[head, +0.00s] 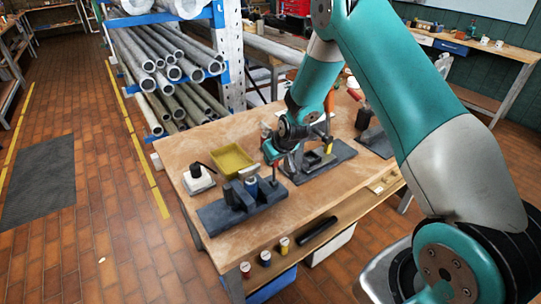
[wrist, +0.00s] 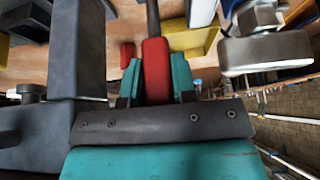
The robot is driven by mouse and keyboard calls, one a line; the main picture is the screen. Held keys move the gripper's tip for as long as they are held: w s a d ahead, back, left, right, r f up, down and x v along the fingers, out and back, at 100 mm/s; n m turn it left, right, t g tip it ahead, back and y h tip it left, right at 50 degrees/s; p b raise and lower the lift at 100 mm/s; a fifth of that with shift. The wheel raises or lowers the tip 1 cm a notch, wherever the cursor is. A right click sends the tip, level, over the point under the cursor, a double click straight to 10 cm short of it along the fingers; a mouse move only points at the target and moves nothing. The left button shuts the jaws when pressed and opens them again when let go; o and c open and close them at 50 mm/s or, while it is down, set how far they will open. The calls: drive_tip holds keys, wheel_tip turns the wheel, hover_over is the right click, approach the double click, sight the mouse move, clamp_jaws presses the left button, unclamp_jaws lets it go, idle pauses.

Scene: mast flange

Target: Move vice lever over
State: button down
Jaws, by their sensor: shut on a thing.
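The vice lever is a dark rod with a red grip (wrist: 156,68) in the wrist view. The red grip also shows small in the head view (head: 268,150). My gripper (wrist: 156,84) has its two teal fingers on either side of the red grip and is shut on it. In the head view my gripper (head: 273,158) is low over the workbench, among the dark fixtures. A dark grey block (wrist: 77,45) stands left of the fingers in the wrist view. My arm and gripper hide part of the lever and its vice in the head view.
The wooden bench (head: 190,150) also bears a yellow tray (head: 232,160), a white block with a black top (head: 199,181) and a dark fixture with a blue cylinder (head: 242,205). A rack of pipes (head: 165,65) stands behind. A round metal part (wrist: 266,52) is close on the right.

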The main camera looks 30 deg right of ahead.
drive_tip(key=shift+d, duration=0.15)
drive_tip(key=c, duration=1)
unclamp_jaws()
drive_tip(key=shift+o, duration=0.4)
drive_tip(key=a+b+v, duration=0.1)
drive_tip(key=b+v, duration=0.3)
drive_tip(key=v, duration=1.3)
drive_tip(key=shift+d+r, duration=0.25)
